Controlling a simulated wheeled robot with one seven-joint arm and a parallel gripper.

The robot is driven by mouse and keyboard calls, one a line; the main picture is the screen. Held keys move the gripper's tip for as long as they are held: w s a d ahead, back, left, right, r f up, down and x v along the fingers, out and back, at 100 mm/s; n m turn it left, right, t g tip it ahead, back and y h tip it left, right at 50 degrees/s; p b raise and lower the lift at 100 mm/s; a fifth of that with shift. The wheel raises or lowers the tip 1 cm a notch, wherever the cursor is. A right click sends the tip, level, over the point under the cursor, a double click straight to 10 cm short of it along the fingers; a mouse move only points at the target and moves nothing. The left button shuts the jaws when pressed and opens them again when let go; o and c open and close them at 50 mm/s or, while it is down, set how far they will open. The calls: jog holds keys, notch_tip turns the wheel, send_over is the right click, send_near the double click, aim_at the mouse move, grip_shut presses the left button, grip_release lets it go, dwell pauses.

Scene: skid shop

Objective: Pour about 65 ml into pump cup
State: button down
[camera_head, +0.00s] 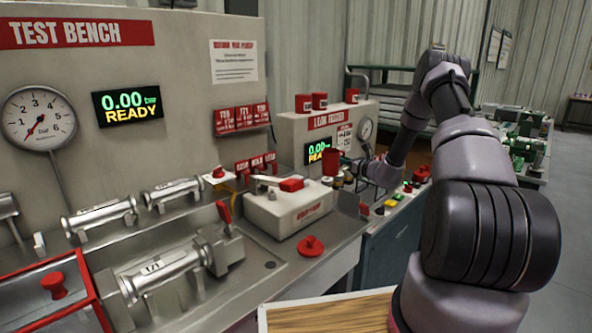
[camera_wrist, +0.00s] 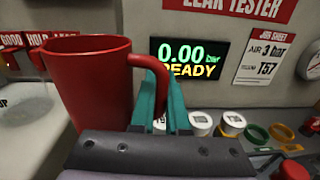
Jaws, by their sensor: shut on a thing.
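My gripper (camera_wrist: 162,103) has its teal fingers shut on the handle of a red mug (camera_wrist: 90,85). In the wrist view the mug fills the left side, roughly upright; its contents cannot be seen. In the head view the mug (camera_head: 332,162) is held in front of the leak tester, above and to the right of a pale box-shaped unit (camera_head: 297,213) with red lettering. This unit has a lever and a red part (camera_head: 291,184) on top. It may be the pump; I cannot make out its cup. My gripper (camera_head: 357,168) is small and partly hidden there.
The leak tester display (camera_wrist: 190,57) reads 0.00 bar READY. White-lidded containers (camera_wrist: 201,122) and coloured rings (camera_wrist: 257,133) lie behind my gripper. A red knobbed disc (camera_head: 311,245) sits on the bench before the pale unit. Metal cylinders (camera_head: 165,275) occupy the left bench.

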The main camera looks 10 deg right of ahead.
aim_at(326, 150)
jog(key=shift+a+r, duration=0.1)
jog(key=r+n, duration=0.1)
jog(key=a+n, duration=0.1)
jog(key=s+a+r+n, duration=0.1)
jog(key=n, duration=0.1)
jog(key=shift+a+r+g, duration=0.15)
jog(key=shift+r+g, duration=0.15)
jog(key=a+n, duration=0.1)
jog(key=s+a+r+n+h, duration=0.1)
jog(key=shift+a+r+n, duration=0.15)
jog(key=shift+a+n, duration=0.2)
jog(key=shift+n, duration=0.05)
jog(key=shift+s+a+r+n+h, duration=0.15)
jog(key=shift+r+n, duration=0.1)
jog(key=shift+r, duration=0.2)
jog(key=shift+a+r+n+h, duration=0.1)
jog(key=shift+a+r+n, duration=0.15)
jog(key=shift+r, duration=0.2)
jog(key=shift+s+a+r+n+h, duration=0.1)
jog(key=shift+r+n, duration=0.2)
jog(key=shift+r, duration=0.15)
jog(key=shift+s+a+n, duration=0.1)
jog(key=shift+a+n, duration=0.2)
jog(key=shift+n, duration=0.5)
jog(key=shift+a+r+h, duration=0.1)
jog(key=shift+h, duration=0.15)
jog(key=shift+s+a+r+n+p, duration=0.1)
jog(key=shift+a+r+n+p, duration=0.15)
jog(key=shift+r+n, duration=0.2)
